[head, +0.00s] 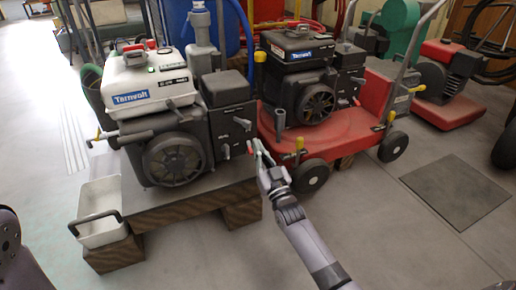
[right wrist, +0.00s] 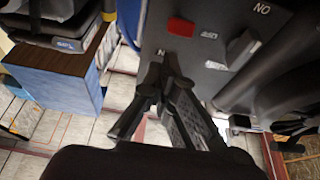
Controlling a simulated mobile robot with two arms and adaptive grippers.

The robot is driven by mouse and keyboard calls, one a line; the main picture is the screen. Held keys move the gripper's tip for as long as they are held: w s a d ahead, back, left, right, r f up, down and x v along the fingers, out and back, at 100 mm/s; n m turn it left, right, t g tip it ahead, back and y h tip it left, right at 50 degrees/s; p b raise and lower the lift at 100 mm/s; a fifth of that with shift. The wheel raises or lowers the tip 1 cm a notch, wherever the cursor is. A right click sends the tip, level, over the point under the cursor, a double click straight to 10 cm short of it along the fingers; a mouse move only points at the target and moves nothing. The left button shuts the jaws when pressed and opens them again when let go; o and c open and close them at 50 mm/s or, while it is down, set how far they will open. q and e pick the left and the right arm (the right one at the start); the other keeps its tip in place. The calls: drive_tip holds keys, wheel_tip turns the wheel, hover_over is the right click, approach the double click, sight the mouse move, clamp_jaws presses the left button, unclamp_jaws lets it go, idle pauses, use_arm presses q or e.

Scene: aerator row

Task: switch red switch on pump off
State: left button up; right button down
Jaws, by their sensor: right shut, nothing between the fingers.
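The pump (head: 176,120) has a white tank with a blue label and a dark engine body. It stands on a low platform of dark wooden blocks. In the right wrist view the red switch (right wrist: 181,27) sits on its dark side panel (right wrist: 215,25), beside a grey knob (right wrist: 241,47). My right gripper (head: 257,150) is at the pump's right side. Its fingers (right wrist: 168,68) are shut and empty, with the tips just below the red switch in the picture; whether they touch the panel I cannot tell. My left gripper is out of view.
A red wheeled cart (head: 345,128) carrying a second, dark-tanked engine (head: 306,85) stands close to the right. A white bin (head: 100,205) is at the platform's left. A dark floor mat (head: 455,190) lies right; the front floor is mostly clear.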

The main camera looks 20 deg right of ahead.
wheel_tip(320, 180, up, 10)
idle(0.6)
